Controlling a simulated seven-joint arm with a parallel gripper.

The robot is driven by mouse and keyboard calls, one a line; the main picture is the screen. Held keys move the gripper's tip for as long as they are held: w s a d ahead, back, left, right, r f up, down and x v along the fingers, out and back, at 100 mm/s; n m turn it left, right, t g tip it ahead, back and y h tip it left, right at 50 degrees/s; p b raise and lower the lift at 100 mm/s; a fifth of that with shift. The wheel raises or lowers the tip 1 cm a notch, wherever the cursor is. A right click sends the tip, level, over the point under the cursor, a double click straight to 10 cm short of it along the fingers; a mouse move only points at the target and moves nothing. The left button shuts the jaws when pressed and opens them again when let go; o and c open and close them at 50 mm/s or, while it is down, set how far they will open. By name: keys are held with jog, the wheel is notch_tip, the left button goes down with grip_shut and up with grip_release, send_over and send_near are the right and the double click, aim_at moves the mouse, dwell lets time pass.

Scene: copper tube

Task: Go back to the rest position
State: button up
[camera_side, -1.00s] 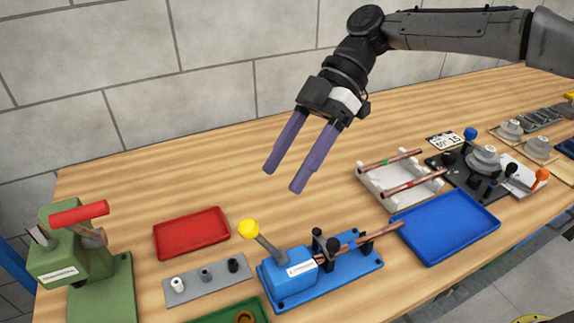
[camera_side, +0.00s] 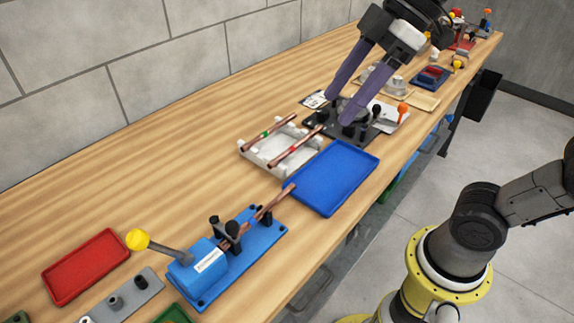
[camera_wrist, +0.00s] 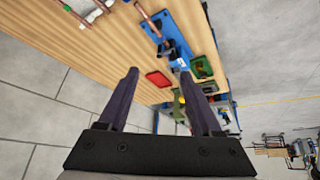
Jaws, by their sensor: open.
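My gripper (camera_side: 347,96) is open, with two long purple fingers and nothing between them. In the side view it appears in front of the black fixture (camera_side: 345,130), its fingers pointing down; I cannot tell its exact height. In the wrist view my gripper (camera_wrist: 165,85) has its fingers apart, with the bench seen tilted beyond them. One copper tube (camera_side: 262,208) lies in the blue clamp fixture (camera_side: 240,262) with the yellow-knobbed lever. Two more tubes, one with a green mark (camera_side: 266,134) and one with a red mark (camera_side: 297,146), lie across a white rack (camera_side: 268,158).
An empty blue tray (camera_side: 335,178) sits right of the rack. A red tray (camera_side: 85,266) and a grey plate (camera_side: 125,297) with small parts lie at the near left. More fixtures stand at the far end. The bench's back left strip is clear beside the tiled wall.

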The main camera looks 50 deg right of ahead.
jog(key=s+d+f+m+t+h, duration=0.1)
jog(key=s+d+f+m+h, duration=0.3)
jog(key=s+d+f+m, duration=0.3)
notch_tip(320, 180, down, 4)
jog(key=d+m, duration=0.3)
jog(key=shift+s+r+m+t+h, duration=0.15)
jog(key=shift+m+t+h, duration=0.15)
jog(key=shift+h, duration=0.1)
jog(key=shift+c, duration=0.2)
